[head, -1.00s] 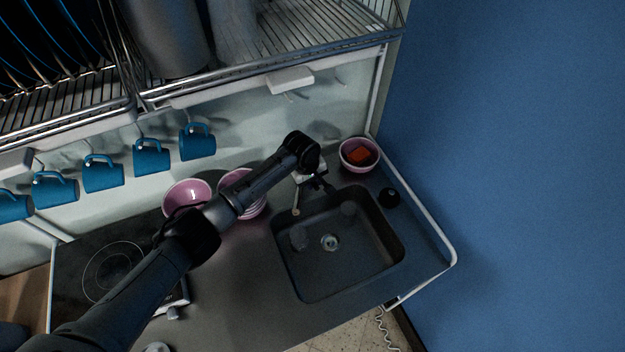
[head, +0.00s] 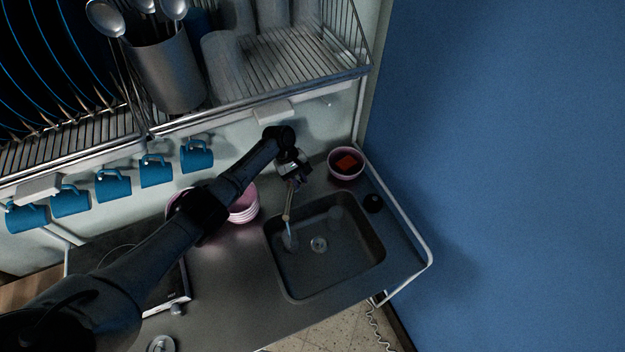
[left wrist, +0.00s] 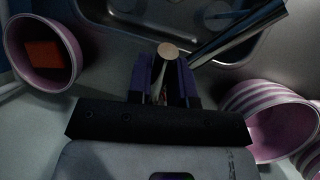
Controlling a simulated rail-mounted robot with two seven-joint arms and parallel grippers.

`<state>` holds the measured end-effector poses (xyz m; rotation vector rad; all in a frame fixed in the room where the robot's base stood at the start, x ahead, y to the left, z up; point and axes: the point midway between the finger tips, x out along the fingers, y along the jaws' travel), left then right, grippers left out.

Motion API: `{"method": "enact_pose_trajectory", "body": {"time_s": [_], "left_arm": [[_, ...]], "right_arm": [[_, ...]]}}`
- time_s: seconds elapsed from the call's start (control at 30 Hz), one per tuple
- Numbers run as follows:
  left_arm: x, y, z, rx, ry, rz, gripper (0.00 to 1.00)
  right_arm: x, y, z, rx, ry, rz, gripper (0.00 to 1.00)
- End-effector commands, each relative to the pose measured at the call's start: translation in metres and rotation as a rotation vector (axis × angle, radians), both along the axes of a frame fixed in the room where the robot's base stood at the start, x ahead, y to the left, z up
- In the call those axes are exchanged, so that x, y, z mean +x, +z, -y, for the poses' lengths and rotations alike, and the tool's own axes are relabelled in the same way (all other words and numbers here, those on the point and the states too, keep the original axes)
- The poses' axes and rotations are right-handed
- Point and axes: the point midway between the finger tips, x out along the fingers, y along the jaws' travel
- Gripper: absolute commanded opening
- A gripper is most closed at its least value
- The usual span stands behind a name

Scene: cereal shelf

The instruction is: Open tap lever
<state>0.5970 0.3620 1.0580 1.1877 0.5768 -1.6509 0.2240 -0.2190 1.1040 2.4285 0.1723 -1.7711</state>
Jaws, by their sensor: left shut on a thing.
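The tap's metal spout (head: 289,198) reaches over the left side of the sink. A thin pale-blue streak, looking like water, shows below its end. My left gripper (head: 292,176) is at the tap's base behind the sink and hides most of the tap body. In the left wrist view, the purple fingers of my left gripper (left wrist: 167,82) are shut on the tap lever (left wrist: 168,52), whose round tan end shows between them. The spout (left wrist: 240,32) runs off to the upper right there. My right gripper is not in view.
The dark sink (head: 345,265) lies in front of the tap. A pink bowl (head: 333,166) holding a red-orange block stands right of my gripper. Stacked pink striped bowls (head: 245,206) stand left. Blue mugs (head: 196,157) hang under the dish rack (head: 290,75).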

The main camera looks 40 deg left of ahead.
Motion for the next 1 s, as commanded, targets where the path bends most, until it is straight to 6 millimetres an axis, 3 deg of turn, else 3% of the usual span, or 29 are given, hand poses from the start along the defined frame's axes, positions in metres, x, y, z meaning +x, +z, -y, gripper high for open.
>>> {"method": "enact_pose_trajectory", "body": {"time_s": [0.2,0.23,0.5,0.87,1.0], "left_arm": [[0.0002,-0.0009,0.0008,0.001,-0.002,0.001,0.00],[0.0002,-0.0009,0.0008,0.001,-0.002,0.001,0.22],[0.0005,-0.0006,0.0012,0.001,-0.002,0.001,0.46],[0.0007,-0.0002,0.0016,0.001,-0.003,0.002,0.46],[0.0045,-0.0033,0.0103,0.018,-0.016,0.012,0.46]], "right_arm": [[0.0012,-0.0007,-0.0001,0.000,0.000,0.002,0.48],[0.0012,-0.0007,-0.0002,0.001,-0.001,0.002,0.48],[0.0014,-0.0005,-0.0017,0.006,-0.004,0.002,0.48],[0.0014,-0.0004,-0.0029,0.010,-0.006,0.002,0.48],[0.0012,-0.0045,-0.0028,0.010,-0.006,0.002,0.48]]}}
